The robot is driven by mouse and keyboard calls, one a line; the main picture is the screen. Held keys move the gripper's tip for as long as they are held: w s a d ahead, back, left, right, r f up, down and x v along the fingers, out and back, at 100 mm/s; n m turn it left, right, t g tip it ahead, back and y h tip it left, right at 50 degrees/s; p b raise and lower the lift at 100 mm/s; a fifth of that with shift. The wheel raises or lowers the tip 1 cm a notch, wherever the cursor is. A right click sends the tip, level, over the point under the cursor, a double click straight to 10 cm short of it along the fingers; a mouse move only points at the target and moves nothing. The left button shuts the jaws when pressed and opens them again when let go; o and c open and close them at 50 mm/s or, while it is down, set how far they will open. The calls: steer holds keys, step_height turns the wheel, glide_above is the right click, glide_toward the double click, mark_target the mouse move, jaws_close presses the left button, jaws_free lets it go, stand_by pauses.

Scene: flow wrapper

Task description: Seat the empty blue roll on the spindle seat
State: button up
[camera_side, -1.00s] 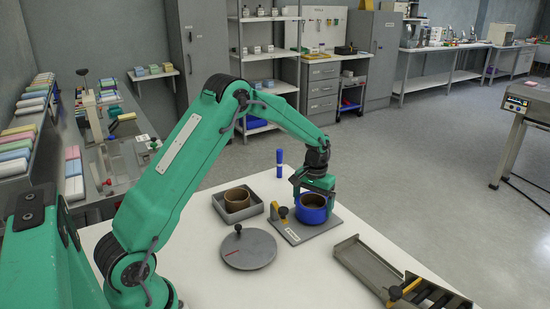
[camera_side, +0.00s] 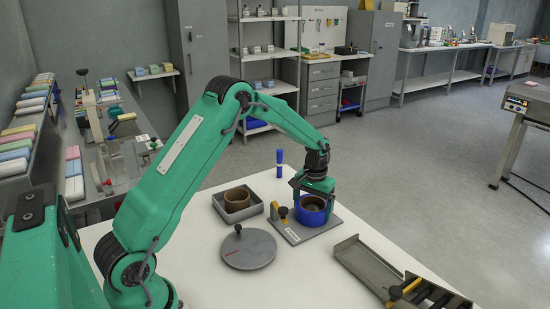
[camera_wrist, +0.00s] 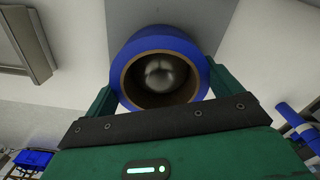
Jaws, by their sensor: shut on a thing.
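The empty blue roll (camera_side: 312,217), with a brown inner core, is upright over the grey spindle seat plate (camera_side: 319,231). My gripper (camera_side: 316,189) is above it, its fingers shut on the roll from both sides. In the wrist view the blue roll (camera_wrist: 160,43) sits between the green fingers. A shiny metal rounded spindle top (camera_wrist: 165,72) shows inside its core, so the roll lines up around the spindle. Whether the roll's bottom rests on the plate cannot be told.
A yellow-and-black knob (camera_side: 283,212) stands at the plate's left side. A grey tray (camera_side: 238,217) holding a brown ring is to the left. A round grey disc (camera_side: 249,254) lies in front. A blue upright cylinder (camera_side: 280,163) stands behind. A grey trough (camera_side: 370,266) lies front right.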

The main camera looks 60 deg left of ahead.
stand_by(0.4)
steer(key=o, duration=0.8)
steer(key=shift+r, duration=3.95)
